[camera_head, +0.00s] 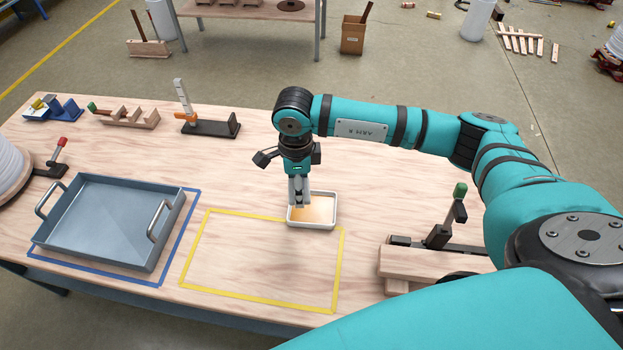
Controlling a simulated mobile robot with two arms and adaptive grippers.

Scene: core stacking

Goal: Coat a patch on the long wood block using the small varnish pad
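My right gripper (299,202) points down over the left part of a small white tray (332,209) holding amber liquid, which looks like varnish. Its fingers look close together, but whether they hold anything is too small to tell. I cannot make out the small varnish pad. The long wood block (432,263) lies at the right of the table, by a clamp (440,236) with a green-tipped handle. My arm hides part of the block's right side. My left gripper is not in view.
A grey metal tray (112,222) with two handles sits in a blue outline at left. A yellow-outlined area (262,258) in front of the white tray is bare. A wooden rack (127,116) and an upright clamp (207,127) stand at the back left.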

